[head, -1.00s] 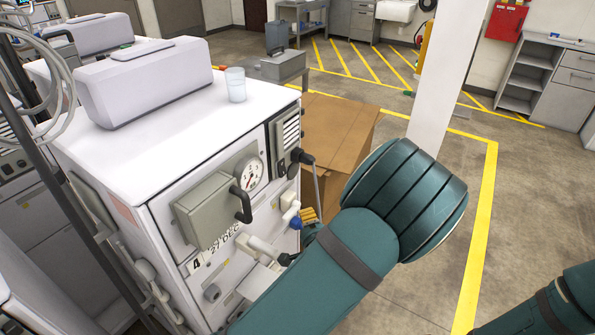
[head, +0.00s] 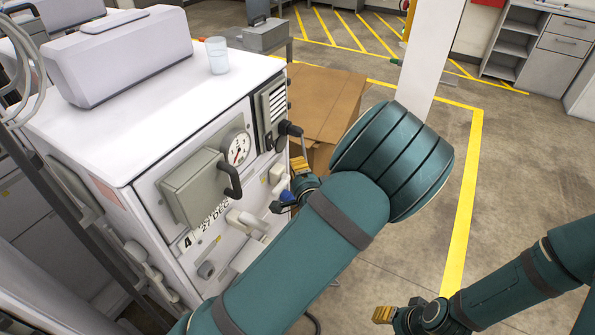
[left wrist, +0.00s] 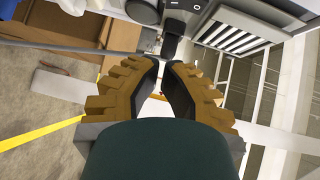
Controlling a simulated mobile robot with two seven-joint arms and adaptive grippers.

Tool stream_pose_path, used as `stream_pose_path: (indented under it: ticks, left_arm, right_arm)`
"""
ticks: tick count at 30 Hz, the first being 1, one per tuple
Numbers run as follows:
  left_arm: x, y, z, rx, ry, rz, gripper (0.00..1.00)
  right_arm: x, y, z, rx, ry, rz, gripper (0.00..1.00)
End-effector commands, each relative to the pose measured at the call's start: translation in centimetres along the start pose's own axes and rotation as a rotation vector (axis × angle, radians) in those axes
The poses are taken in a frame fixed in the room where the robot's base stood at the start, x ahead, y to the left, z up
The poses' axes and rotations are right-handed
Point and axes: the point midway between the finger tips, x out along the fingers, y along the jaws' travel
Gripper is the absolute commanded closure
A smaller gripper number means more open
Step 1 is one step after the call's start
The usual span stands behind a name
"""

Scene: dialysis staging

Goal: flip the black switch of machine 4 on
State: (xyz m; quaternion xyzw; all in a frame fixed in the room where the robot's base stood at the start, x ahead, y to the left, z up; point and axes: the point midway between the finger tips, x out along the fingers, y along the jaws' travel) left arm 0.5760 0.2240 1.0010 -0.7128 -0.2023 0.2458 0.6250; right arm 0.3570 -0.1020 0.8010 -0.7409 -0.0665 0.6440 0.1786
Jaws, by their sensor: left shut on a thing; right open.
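Machine 4 (head: 140,135) is a white cabinet with the label 4 on its front. A black switch (head: 290,129) with a rounded end juts from the dark vent panel at the front's right edge. My left gripper (head: 300,165) is just below it. In the left wrist view the black switch (left wrist: 172,26) lies just beyond the fingertips (left wrist: 164,64), which are close together. My right gripper (head: 384,314) is open at the lower right, partly seen.
A grey box with a black handle (head: 195,187), a gauge (head: 237,148) and white fittings (head: 245,222) crowd the front. A thin grey rod (head: 303,148) runs down beside the switch. A cup (head: 217,56) stands on top. A cardboard box (head: 325,95) and white post (head: 432,60) stand behind.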

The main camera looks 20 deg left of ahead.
Motion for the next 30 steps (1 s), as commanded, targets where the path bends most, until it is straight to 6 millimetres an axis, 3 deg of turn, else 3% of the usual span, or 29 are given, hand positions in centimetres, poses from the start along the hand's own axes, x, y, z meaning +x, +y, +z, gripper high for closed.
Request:
stream_pose_path:
  ticks: [9,12,18,30]
  left_arm:
    - [6.4,0.0,0.1,-0.002,-0.003,-0.002,1.0]
    - [7.5,0.1,1.3,0.001,-0.004,0.001,1.0]
    - [8.8,0.0,2.6,-0.001,-0.002,0.0,1.0]
    - [9.1,0.0,2.9,0.0,0.0,0.0,1.0]
  right_arm:
    - [0.6,0.2,0.3,-0.002,-0.006,-0.001,0.53]
    - [0.7,0.3,0.3,-0.002,-0.007,-0.001,0.53]
    - [0.8,0.3,0.4,-0.003,-0.009,-0.001,0.53]
    - [0.8,0.3,0.4,-0.003,-0.009,-0.001,0.53]
